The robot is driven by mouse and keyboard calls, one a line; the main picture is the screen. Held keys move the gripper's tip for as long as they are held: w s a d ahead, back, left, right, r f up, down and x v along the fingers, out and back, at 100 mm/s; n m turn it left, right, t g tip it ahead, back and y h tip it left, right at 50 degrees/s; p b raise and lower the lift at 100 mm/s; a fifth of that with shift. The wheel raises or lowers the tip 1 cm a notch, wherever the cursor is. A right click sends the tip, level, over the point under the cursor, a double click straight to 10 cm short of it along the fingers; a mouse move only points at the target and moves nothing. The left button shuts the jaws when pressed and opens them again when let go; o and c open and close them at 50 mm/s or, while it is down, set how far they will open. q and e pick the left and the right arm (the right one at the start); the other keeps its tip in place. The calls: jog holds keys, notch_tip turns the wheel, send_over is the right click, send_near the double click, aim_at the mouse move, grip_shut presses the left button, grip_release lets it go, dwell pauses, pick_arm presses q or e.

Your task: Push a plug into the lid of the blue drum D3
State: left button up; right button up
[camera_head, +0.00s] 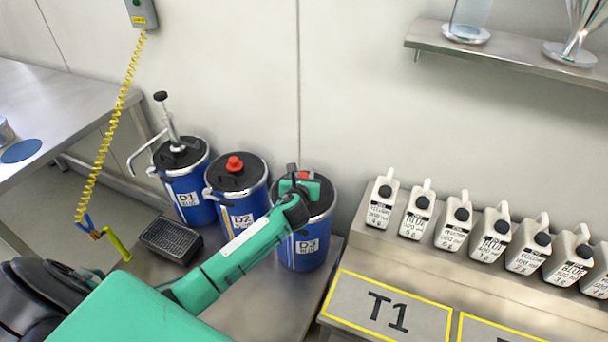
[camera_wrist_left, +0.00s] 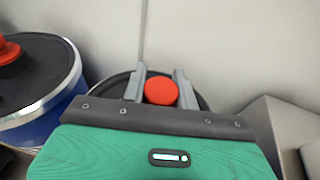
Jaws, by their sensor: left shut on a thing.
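The blue drum D3 (camera_head: 304,250) stands at the right end of the drum row, its black lid partly hidden by my left gripper (camera_head: 298,182). In the left wrist view my left gripper (camera_wrist_left: 160,82) has its two grey fingers on either side of a red plug (camera_wrist_left: 160,91), shut on it. The plug is over the dark lid of D3 (camera_wrist_left: 112,88). I cannot tell whether it is in the lid's hole or above it. My right gripper is not in view.
Drum D2 (camera_head: 240,207) beside D3 has a red plug (camera_head: 235,163) in its lid. Drum D1 (camera_head: 186,190) carries a pump (camera_head: 170,125). A black tray (camera_head: 170,240) lies before them. Several white jugs (camera_head: 453,222) stand at right behind the T1 area (camera_head: 388,312).

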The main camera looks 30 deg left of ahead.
pick_arm(q)
jog(key=shift+s+d+f+p, duration=0.1)
jog(key=shift+s+f+p, duration=0.1)
jog(key=shift+f, duration=0.3)
jog(key=shift+s+f+p, duration=0.15)
jog(key=shift+f+p, duration=0.05)
jog(key=shift+f, duration=0.25)
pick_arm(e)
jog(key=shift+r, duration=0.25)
pick_arm(q)
jog(key=shift+f, duration=0.2)
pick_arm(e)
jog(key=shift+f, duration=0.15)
pick_arm(q)
jog(key=o, duration=1)
jog(key=shift+o, duration=0.2)
jog(key=shift+v, duration=1.05)
jog(key=r+v, duration=0.2)
jog(key=v, duration=0.9)
jog(key=shift+r, duration=0.25)
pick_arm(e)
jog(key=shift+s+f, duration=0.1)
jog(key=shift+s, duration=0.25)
